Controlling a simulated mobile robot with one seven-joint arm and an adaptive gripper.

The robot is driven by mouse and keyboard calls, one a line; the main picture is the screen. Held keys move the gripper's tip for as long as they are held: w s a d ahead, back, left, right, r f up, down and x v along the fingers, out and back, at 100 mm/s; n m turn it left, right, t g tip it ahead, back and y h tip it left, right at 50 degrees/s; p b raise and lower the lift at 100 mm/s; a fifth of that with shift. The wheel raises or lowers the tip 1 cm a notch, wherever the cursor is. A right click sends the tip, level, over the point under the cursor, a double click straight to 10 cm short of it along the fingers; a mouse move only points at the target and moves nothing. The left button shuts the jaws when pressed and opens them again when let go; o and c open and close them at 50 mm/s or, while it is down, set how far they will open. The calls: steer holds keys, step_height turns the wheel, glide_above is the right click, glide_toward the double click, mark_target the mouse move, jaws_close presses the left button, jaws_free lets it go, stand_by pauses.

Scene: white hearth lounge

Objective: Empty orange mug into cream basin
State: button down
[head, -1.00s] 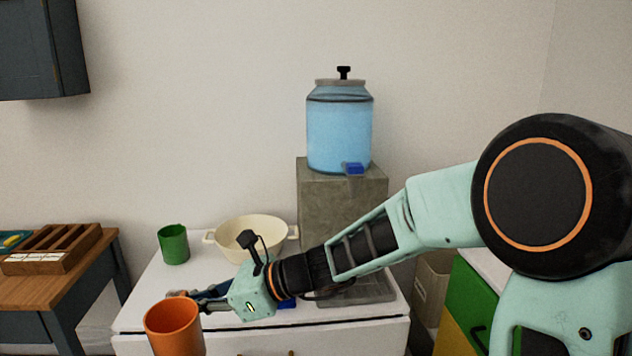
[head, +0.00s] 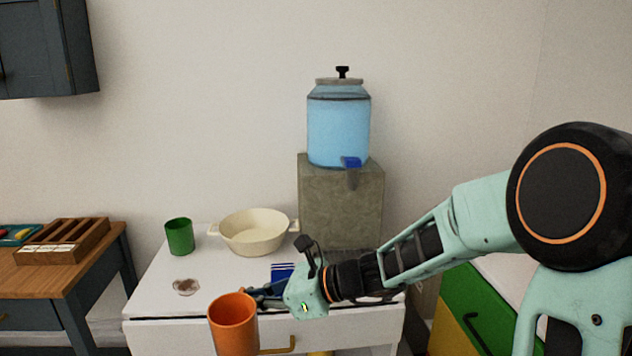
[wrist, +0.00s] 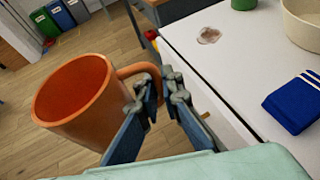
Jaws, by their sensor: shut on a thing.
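The orange mug (head: 234,328) is held upright or nearly so in front of the white cabinet's front edge in the head view. My gripper (head: 262,294) is shut on its handle. In the wrist view the mug (wrist: 72,97) shows at the left, with its handle between the fingers of my gripper (wrist: 160,92). The part of its inside that I see is bare orange; its bottom is hidden. The cream basin (head: 253,236) stands on the white cabinet top, behind and to the right of the mug. Its rim also shows in the wrist view (wrist: 301,27).
A green cup (head: 180,238) stands left of the basin. A brown-stained patch or coaster (head: 186,287) and a folded blue cloth (wrist: 296,102) lie on the cabinet top (head: 215,270). A blue water dispenser (head: 338,130) stands on a stone block (head: 340,205) at the right.

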steer(key=w+d+f+m+t+h, duration=0.1)
steer(key=d+f+m+t, duration=0.15)
steer(key=d, duration=1.15)
steer(key=w+d+f+m+t+h, duration=0.15)
steer(key=d+f, duration=0.25)
steer(key=d, duration=0.9)
step_height(320, 180, up, 20)
steer(key=s+t+p, duration=0.1)
steer(key=p, duration=2.5)
steer(key=shift+d+f+m+p, duration=0.15)
steer(key=shift+m+p, duration=0.25)
steer(key=shift+y, duration=0.25)
